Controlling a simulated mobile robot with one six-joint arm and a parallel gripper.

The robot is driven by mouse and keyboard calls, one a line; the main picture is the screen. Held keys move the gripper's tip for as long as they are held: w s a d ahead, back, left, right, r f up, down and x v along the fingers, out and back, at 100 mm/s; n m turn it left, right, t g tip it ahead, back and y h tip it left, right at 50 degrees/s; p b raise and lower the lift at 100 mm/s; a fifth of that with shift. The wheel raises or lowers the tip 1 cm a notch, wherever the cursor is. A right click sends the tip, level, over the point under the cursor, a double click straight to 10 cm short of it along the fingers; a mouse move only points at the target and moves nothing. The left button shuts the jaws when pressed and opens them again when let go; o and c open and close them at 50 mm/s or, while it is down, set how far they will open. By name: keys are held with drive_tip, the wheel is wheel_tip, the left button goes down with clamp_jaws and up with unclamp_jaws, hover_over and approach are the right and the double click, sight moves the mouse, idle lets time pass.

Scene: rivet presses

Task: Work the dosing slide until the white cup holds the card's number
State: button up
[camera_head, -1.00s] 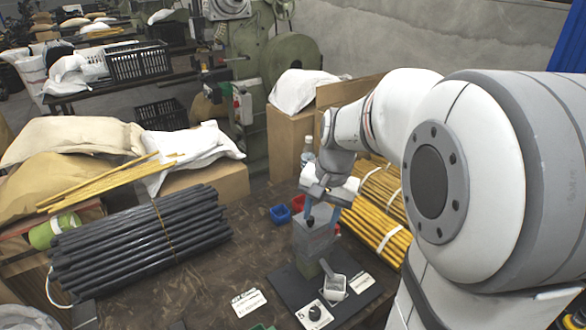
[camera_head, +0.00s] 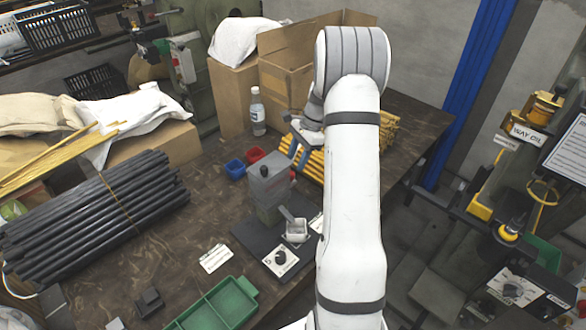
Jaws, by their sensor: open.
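The grey dosing block (camera_head: 268,188) stands upright on a black base plate (camera_head: 247,236), with a dark knob on its top. A small chute slopes from its foot to the white cup (camera_head: 297,232), which stands on the plate. The cup's contents are too small to make out. The white card (camera_head: 272,266) at the plate's front shows a 5 and a black round piece. My gripper (camera_head: 298,155) is open, behind and right of the block's top, apart from it as far as I can tell. My arm partly hides the area to the right.
A blue bin (camera_head: 235,169) and a red bin (camera_head: 256,155) stand behind the block. Yellow rods (camera_head: 316,164) lie behind my gripper, black rods (camera_head: 100,215) at left. A green tray (camera_head: 215,306) and a printed card (camera_head: 216,258) lie in front. A bottle (camera_head: 257,112) stands at the back.

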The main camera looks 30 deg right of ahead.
drive_tip(key=x, duration=0.5)
drive_tip(key=shift+d, duration=0.1)
clamp_jaws()
idle(0.3)
drive_tip(key=shift+w, duration=0.1)
